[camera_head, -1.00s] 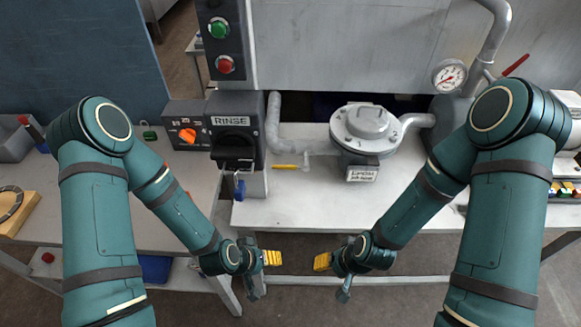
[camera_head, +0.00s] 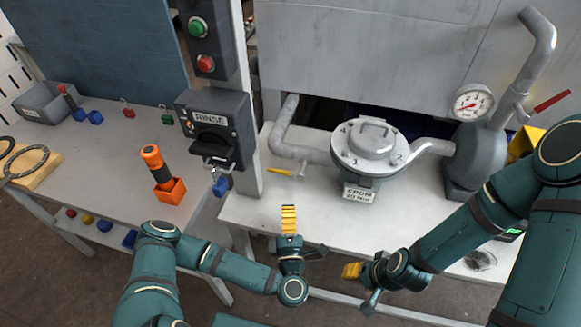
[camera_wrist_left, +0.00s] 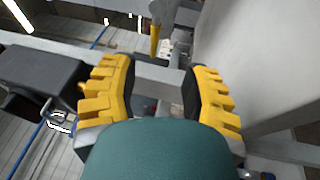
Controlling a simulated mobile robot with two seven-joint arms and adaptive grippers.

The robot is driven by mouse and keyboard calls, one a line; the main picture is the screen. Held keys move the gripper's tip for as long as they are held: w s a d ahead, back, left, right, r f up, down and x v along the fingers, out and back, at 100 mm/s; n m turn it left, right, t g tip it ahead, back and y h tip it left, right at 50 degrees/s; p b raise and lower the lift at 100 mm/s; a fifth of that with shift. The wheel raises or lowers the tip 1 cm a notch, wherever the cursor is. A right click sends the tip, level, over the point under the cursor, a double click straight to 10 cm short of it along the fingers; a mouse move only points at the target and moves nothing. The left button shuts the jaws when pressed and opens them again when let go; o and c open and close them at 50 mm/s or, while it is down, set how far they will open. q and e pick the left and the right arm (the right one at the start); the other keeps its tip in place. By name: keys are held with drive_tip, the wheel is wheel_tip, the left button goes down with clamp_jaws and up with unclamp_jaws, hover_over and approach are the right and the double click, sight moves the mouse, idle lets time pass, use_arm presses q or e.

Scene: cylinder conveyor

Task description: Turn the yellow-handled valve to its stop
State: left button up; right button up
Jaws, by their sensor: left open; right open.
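The yellow valve handle (camera_head: 280,172) is a thin bar lying roughly level, just below the grey pipe (camera_head: 302,152) above the table's left part. My left gripper (camera_head: 289,218) points away from me at the table's front edge, open and empty, apart from the handle and nearer to me. In the left wrist view the yellow handle (camera_wrist_left: 155,40) shows ahead, between and beyond the open fingers (camera_wrist_left: 160,88). My right gripper (camera_head: 351,271) is open and empty in front of the table, pointing left.
A round grey housing (camera_head: 370,150) stands right of the valve. A black RINSE switch box (camera_head: 215,130) with a blue padlock (camera_head: 221,186) is at the left. An orange torch (camera_head: 157,168) stands in an orange holder on the left bench. The table front is clear.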

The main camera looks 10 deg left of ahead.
sight(278, 170)
use_arm(q)
drive_tip(key=shift+s+a+r+n+y, duration=0.1)
drive_tip(key=shift+a+r+n+y, duration=0.1)
drive_tip(key=shift+a+n+y, duration=0.55)
drive_tip(key=x, duration=1.3)
drive_tip(key=shift+w, duration=0.2)
clamp_jaws()
